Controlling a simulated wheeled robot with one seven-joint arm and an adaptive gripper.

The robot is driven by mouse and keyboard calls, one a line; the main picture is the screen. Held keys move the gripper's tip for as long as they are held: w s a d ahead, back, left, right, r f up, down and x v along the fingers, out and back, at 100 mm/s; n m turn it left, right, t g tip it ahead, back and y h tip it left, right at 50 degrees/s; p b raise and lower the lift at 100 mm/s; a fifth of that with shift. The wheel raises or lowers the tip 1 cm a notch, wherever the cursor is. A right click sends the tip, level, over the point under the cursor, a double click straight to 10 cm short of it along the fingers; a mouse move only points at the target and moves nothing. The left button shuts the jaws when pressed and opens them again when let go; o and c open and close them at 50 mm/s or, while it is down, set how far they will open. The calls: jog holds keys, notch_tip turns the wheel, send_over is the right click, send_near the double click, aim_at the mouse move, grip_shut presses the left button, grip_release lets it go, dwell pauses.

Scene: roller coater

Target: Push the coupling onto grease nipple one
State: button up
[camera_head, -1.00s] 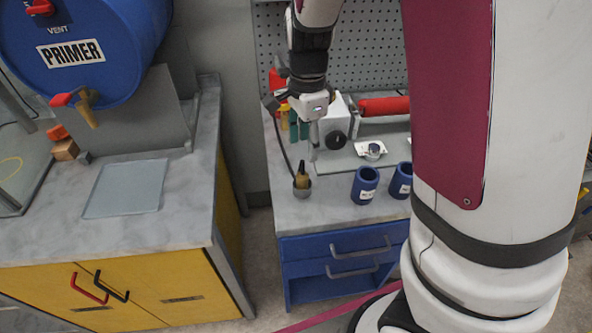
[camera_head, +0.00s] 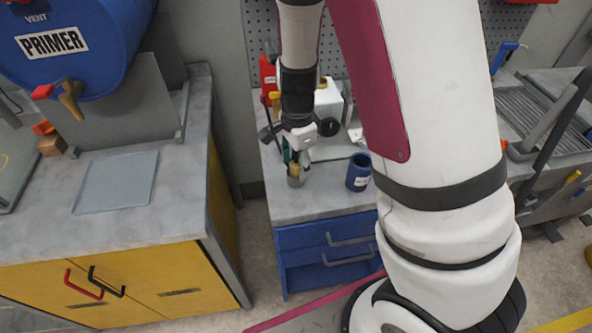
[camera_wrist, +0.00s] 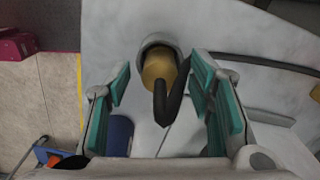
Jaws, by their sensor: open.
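The coupling (camera_head: 295,170) is a small brass-coloured piece standing in a round grey holder (camera_head: 295,182) on the small bench. In the wrist view, the coupling (camera_wrist: 158,68) sits in the holder's round mouth, with a black hose (camera_wrist: 168,103) curving from it. My gripper (camera_head: 298,156) is low over the holder. In the wrist view, my gripper (camera_wrist: 160,78) is open, with one teal-padded finger on each side of the coupling and gaps between. I cannot make out grease nipple one in any view.
A blue cup (camera_head: 358,173) stands right of the holder; a blue cup also shows in the wrist view (camera_wrist: 118,134). A white block (camera_head: 327,100) with a black knob is behind. A large blue primer drum (camera_head: 75,55) is at the left. My arm hides part of the bench.

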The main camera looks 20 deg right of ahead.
grip_shut()
